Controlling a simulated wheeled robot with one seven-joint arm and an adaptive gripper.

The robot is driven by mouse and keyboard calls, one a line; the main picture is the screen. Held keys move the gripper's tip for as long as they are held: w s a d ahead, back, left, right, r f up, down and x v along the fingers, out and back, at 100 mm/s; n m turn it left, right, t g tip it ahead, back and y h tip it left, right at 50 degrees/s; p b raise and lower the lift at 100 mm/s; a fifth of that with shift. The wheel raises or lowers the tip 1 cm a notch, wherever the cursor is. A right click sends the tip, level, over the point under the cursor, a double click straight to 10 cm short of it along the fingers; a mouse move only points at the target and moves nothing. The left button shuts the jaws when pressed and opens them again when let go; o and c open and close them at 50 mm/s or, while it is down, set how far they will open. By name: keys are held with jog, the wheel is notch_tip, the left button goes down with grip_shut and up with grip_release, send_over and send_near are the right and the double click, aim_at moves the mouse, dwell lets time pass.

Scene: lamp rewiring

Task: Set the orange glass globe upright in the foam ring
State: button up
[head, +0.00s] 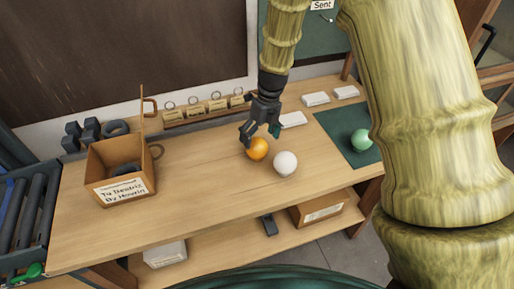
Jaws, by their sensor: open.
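The orange glass globe (258,150) rests on the wooden bench (206,198), near its middle. My gripper (260,134) is above and just behind the globe with its fingers apart and empty. One finger appears close to the globe's upper left; I cannot tell whether it touches. A dark shape (127,170) shows inside the open box (121,190). I cannot tell which of these is the foam ring.
A white globe (285,163) sits close to the orange one, at its lower right. A green globe (361,140) is on the dark green mat (337,121). Small tagged blocks (207,107) line the back edge. White boxes (316,99) stand at back right. The bench's left-middle is clear.

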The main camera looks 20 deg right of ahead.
jog(key=shift+s+a+f+p, duration=0.15)
jog(key=shift+f+p, duration=0.1)
jog(key=shift+f, duration=0.5)
jog(key=shift+w+a+f+p, duration=0.1)
jog(key=shift+a+f+p, duration=0.15)
jog(key=shift+f, duration=0.5)
jog(key=shift+s+a+f+p, duration=0.1)
jog(key=shift+f+p, duration=0.2)
jog(key=shift+f, duration=0.45)
jog(key=c, duration=1.1)
